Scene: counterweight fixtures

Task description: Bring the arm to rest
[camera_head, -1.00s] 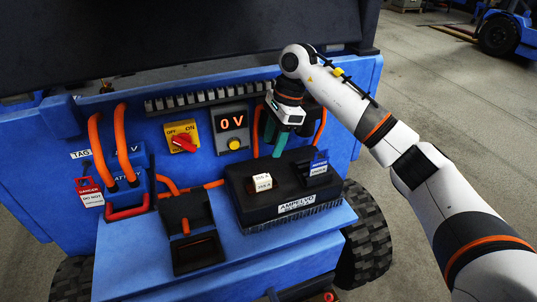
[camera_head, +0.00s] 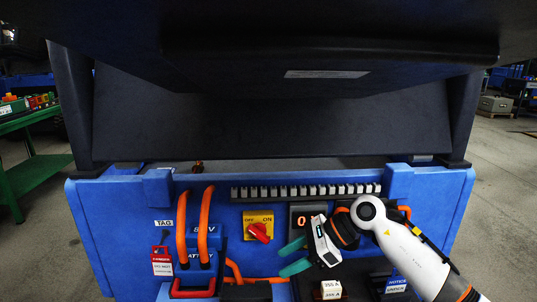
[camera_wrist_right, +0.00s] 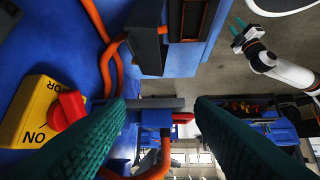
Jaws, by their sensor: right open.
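My right arm (camera_head: 415,250) comes in from the lower right in the head view. Its gripper (camera_head: 281,263) points left in front of the blue panel, below the red switch, with its teal fingers apart. In the right wrist view the open fingers (camera_wrist_right: 160,105) have nothing between them. My left arm's small teal gripper (camera_wrist_right: 240,30) shows at the upper right of that view, too small to judge. The red rotary switch (camera_head: 259,232) sits on its yellow plate close to the right gripper.
Orange cables (camera_head: 205,225) and a red-white tag (camera_head: 162,261) are on the panel's left. A white block (camera_head: 331,288) and a blue notice tag (camera_head: 396,285) stand below the arm. A dark raised cover (camera_head: 270,110) overhangs. A green table (camera_head: 38,170) stands far left.

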